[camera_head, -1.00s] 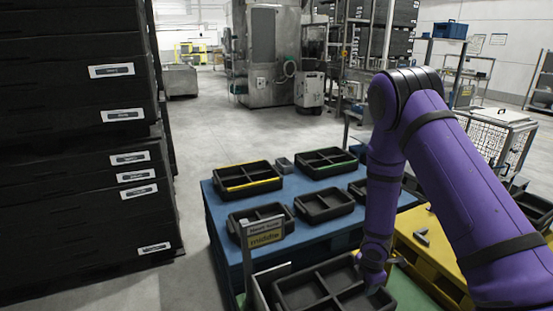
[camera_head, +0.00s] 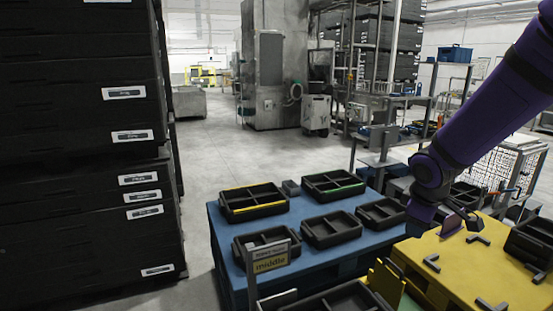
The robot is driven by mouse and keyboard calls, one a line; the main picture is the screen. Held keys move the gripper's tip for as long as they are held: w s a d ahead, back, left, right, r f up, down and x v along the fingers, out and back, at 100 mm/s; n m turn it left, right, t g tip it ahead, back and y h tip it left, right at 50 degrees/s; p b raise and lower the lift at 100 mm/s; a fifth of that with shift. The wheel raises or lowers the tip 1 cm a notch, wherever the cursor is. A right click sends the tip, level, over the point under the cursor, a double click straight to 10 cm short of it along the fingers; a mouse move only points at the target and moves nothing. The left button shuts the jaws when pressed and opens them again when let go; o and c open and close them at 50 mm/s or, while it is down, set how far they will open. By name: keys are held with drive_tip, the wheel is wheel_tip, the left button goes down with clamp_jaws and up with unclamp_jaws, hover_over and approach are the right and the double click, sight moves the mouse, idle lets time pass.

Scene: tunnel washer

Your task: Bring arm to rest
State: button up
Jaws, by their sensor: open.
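My purple arm reaches in from the upper right of the head view. My gripper (camera_head: 463,220) is at the lower right, above the far part of the yellow table (camera_head: 465,265). It is open, and I see nothing held in it. Its fingers are small and partly hidden in this view, and I cannot tell its exact height above the table.
A blue table (camera_head: 228,240) carries several black trays, one with a yellow edge (camera_head: 253,202) and one with a green edge (camera_head: 334,186). A sign reading "middle" (camera_head: 270,258) stands at its front. Black stacked crates (camera_head: 80,150) fill the left. Grey floor (camera_head: 205,150) is clear between.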

drive_tip(key=s+a+r+m+y, duration=0.1)
drive_tip(key=s+r+m, duration=0.3)
drive_tip(key=s+r, duration=0.4)
drive_tip(key=s+a+r+m+t+y, duration=0.1)
drive_tip(key=s+r+m, duration=0.4)
drive_tip(key=s, duration=1.1)
wheel_tip(320, 180, up, 3)
drive_tip(key=shift+s+a+f, duration=0.1)
drive_tip(key=shift+s+a, duration=0.05)
drive_tip(key=shift+a, duration=0.25)
